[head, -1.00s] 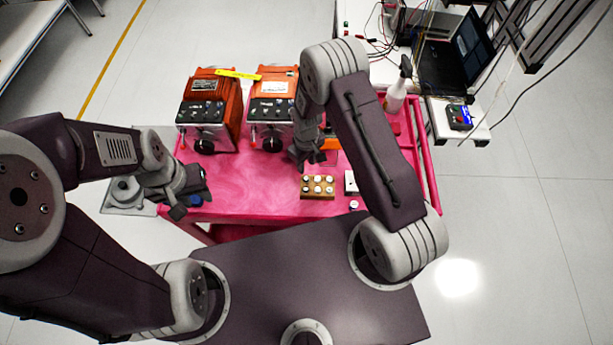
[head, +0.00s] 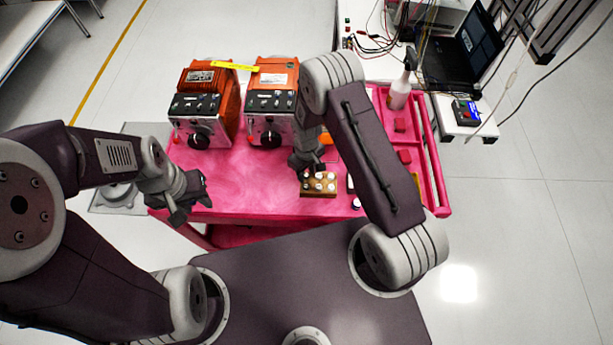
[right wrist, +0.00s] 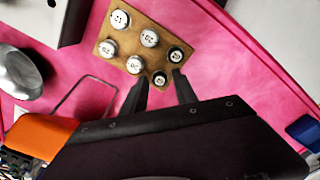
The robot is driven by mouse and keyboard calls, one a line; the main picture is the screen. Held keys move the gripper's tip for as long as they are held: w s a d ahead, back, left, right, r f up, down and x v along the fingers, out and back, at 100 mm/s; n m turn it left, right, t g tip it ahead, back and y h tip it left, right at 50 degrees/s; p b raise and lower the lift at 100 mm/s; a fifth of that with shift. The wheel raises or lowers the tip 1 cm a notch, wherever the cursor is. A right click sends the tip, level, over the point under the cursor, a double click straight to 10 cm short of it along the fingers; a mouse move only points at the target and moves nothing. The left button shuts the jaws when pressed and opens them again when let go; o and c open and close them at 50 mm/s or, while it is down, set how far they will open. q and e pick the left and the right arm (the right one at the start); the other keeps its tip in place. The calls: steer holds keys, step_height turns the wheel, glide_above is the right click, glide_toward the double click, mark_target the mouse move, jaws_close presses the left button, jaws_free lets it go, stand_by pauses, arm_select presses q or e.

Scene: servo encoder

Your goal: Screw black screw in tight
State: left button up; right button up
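A wooden block (head: 318,191) on the pink cart top holds several round pieces with pale numbered tops. In the right wrist view it is the tan block (right wrist: 112,65). Two smaller pieces there have dark rims: one at the corner (right wrist: 176,54) and one lower (right wrist: 159,79). I cannot tell whether either is the black screw. My right gripper (head: 306,163) is at the block's back left edge; its two fingers (right wrist: 159,76) are apart, with the lower dark-rimmed piece between them in the picture. My left gripper (head: 192,203) is open and empty at the cart's front left.
Two orange servo units (head: 208,105) and (head: 270,105) with black front knobs stand at the cart's back. A spray bottle (head: 399,88) and red blocks are at the right. A small white piece (head: 356,203) is near the front edge. The middle-left cart top is clear.

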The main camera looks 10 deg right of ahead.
mark_target(306, 174)
steer(key=shift+w, duration=0.1)
jaws_close()
step_height(306, 174, up, 5)
steer(key=p, duration=0.4)
steer(key=shift+r, duration=0.1)
